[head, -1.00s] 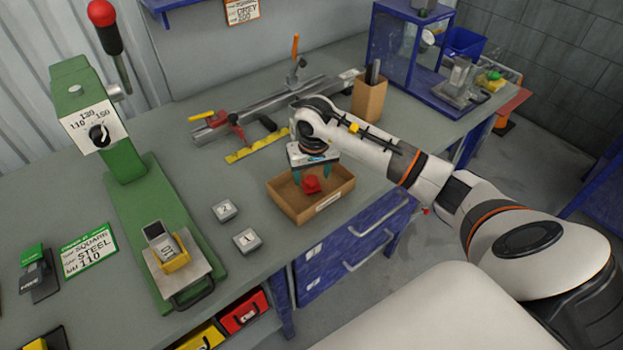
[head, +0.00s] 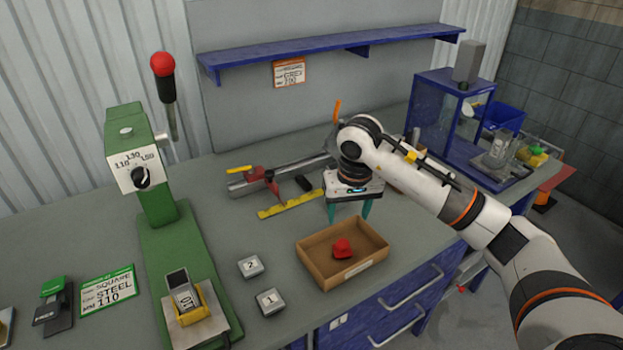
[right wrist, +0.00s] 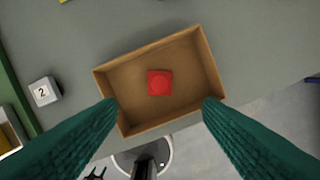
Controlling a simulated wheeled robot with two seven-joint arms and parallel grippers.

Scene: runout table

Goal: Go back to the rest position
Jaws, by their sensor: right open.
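My right gripper (head: 348,212) is open and empty. It hangs above the back of a cardboard tray (head: 318,277) on the grey bench, with its green fingers pointing down. A small red piece (head: 342,248) lies in the tray, apart from the fingers. In the right wrist view the red piece (right wrist: 160,83) sits inside the tray (right wrist: 217,72), beyond the two spread green fingers (right wrist: 160,125). My left gripper is not in view.
Blocks marked 2 (head: 250,266) and 1 (head: 270,302) stand left of the tray. A green lever press (head: 165,235) stands further left. A blue frame (head: 440,110) stands at the back right. A blue shelf (head: 330,46) runs along the wall.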

